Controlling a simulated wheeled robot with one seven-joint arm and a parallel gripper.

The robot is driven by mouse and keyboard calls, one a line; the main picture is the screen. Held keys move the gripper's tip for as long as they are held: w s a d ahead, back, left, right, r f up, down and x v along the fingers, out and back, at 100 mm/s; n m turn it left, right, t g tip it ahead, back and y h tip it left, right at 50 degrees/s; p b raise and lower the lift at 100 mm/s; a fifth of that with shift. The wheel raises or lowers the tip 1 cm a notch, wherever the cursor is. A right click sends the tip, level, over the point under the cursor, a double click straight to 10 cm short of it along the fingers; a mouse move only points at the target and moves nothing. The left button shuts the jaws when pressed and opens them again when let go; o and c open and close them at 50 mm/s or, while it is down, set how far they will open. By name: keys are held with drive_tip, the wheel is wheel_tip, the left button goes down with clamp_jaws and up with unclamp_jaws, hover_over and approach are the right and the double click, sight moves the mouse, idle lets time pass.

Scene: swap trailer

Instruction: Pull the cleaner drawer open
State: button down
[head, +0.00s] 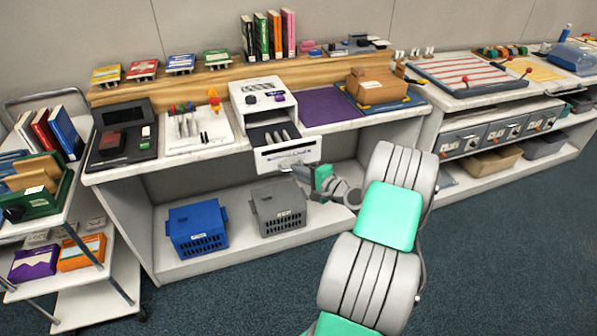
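The cleaner (262,99) is a white box with dark controls, standing near the middle of the left counter. Its drawer (289,155) is out toward me, past the counter's front edge. The drawer's dark inside shows, with several grey pieces in it. My gripper (296,172) is at the lower right of the drawer's white front, very close to it or touching. The fingers are small and partly hidden, so I cannot tell whether they are shut on the handle.
A blue basket (198,229) and a grey basket (279,206) stand on the low shelf below. A purple mat (332,106) and a brown box (376,86) lie to the right on the counter. A loaded cart (88,297) stands at the left. The carpet in front is clear.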

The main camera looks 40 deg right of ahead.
drive_tip(key=c, duration=1.8)
unclamp_jaws()
drive_tip(key=shift+s+d, duration=0.1)
drive_tip(key=shift+d, duration=0.35)
drive_tip(key=v, duration=0.7)
drive_tip(key=shift+s+a+b, duration=0.3)
